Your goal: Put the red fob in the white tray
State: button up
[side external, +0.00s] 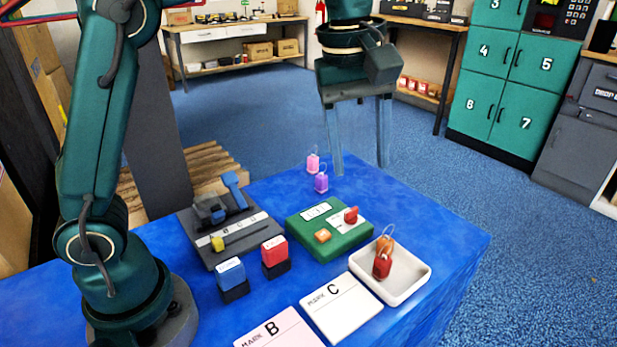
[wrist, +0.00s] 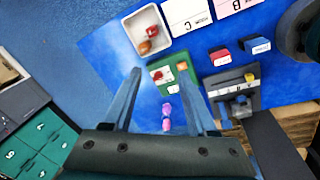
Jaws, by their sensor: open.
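The red fob (side external: 382,266) is inside the white tray (side external: 420,271), close beside an orange fob (side external: 386,244). The wrist view also shows the red fob (wrist: 153,31) and the orange fob (wrist: 146,47) within the tray (wrist: 139,22). My gripper (side external: 360,170) is open, with nothing between its fingers. It hangs above and beyond the far side of the blue table, apart from the tray. In the wrist view my gripper (wrist: 163,71) has its fingers spread wide.
A pink fob (side external: 313,163) and a purple fob (side external: 321,183) stand near the far table edge. A green board (side external: 325,248), a dark rack (side external: 210,256), red (side external: 275,250) and blue (side external: 231,272) stamps, and cards C (side external: 345,312) and B (side external: 280,335) surround the tray's left.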

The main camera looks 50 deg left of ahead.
jog(key=s+a+f+m+t, duration=0.1)
jog(key=s+a+f+m, duration=0.1)
jog(key=s+m, duration=0.4)
jog(key=s+a+f+m+t, duration=0.2)
jog(key=s+m, duration=0.3)
jog(key=s, duration=0.3)
jog(key=shift+s+a+f+m+t, duration=0.3)
jog(key=shift+s+a+f+m, duration=0.1)
jog(key=shift+a+f, duration=0.4)
